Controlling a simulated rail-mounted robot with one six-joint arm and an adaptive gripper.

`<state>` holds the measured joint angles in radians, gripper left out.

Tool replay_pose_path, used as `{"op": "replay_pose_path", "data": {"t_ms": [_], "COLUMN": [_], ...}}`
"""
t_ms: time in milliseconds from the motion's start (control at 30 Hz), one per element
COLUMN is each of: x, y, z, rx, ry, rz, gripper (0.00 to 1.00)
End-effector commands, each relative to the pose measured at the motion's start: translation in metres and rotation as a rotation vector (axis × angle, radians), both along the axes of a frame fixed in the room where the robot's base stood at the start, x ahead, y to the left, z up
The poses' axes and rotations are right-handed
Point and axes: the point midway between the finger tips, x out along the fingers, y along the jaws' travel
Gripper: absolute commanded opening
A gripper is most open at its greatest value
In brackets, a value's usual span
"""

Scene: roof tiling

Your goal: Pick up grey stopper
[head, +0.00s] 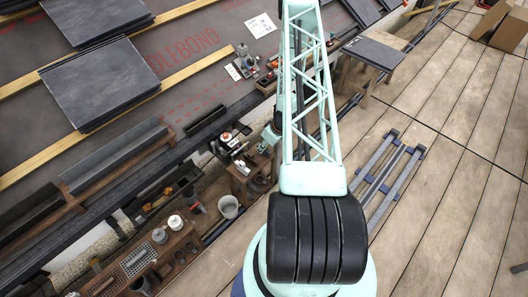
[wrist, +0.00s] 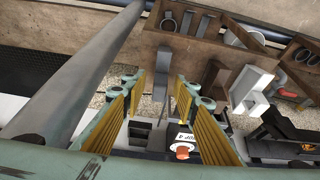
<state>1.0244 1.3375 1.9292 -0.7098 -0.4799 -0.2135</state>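In the wrist view my gripper (wrist: 158,92) is open, its two yellow-padded fingers wide apart. A light grey piece with a block-like top (wrist: 161,86) shows between the fingertips. It looks farther off than the fingers, and I see no contact. I cannot tell for sure which of these is the grey stopper. In the head view my arm covers much of the work area, and the stopper cannot be made out there.
A wooden compartment box (wrist: 165,38) with grey rings and fittings lies beyond the fingers. A thick grey pipe (wrist: 70,85) runs along the left. A white bracket (wrist: 246,90) and a black tool (wrist: 290,135) are at right. In the head view, slate stacks (head: 100,82) lie on the roof.

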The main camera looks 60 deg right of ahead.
Motion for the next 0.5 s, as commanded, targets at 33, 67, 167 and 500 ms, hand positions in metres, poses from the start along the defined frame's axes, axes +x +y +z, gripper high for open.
{"op": "replay_pose_path", "data": {"t_ms": [33, 67, 167, 500], "x": [0.0014, 0.002, 0.0029, 0.0029], "y": [-0.0004, -0.0004, -0.0005, -0.0006], "z": [-0.004, -0.0053, -0.0076, -0.0073], "rx": [0.0, 0.0, 0.0, 0.0], "ry": [0.0, 0.0, 0.0, 0.0], "rz": [0.0, 0.0, 0.0, 0.0], "gripper": [0.27, 0.27, 0.27, 0.27]}}
